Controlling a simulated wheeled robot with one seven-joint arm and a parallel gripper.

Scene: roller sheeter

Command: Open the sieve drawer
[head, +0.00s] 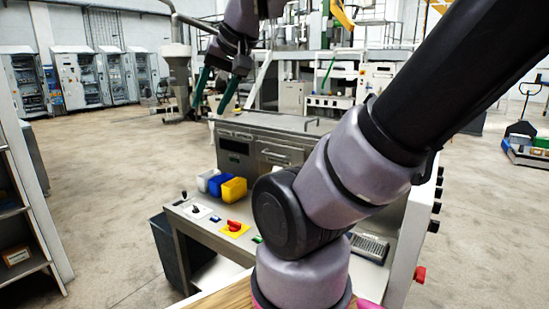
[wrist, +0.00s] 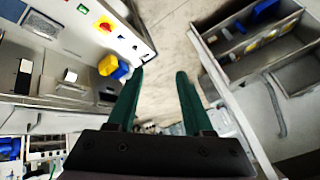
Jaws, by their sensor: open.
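The roller sheeter (head: 285,125) stands in the middle of the head view as a grey metal housing above a console. A drawer front (head: 268,152) with a bar handle (head: 283,153) is on its face, right of a dark display, and looks closed. In the wrist view, a pale handle (wrist: 70,76) shows at the left beside a dark display. My gripper (head: 208,108) is open and empty, with green fingers pointing down, up and left of the drawer front. In the wrist view my gripper (wrist: 160,75) has only floor between its fingers. My arm hides the machine's right part.
White, blue and yellow bins (head: 234,189) stand on the console before the machine face. A red knob on a yellow plate (head: 235,228) and several switches are nearer. A shelf unit (head: 25,220) stands at the left edge. Open floor (head: 100,160) lies left of the machine.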

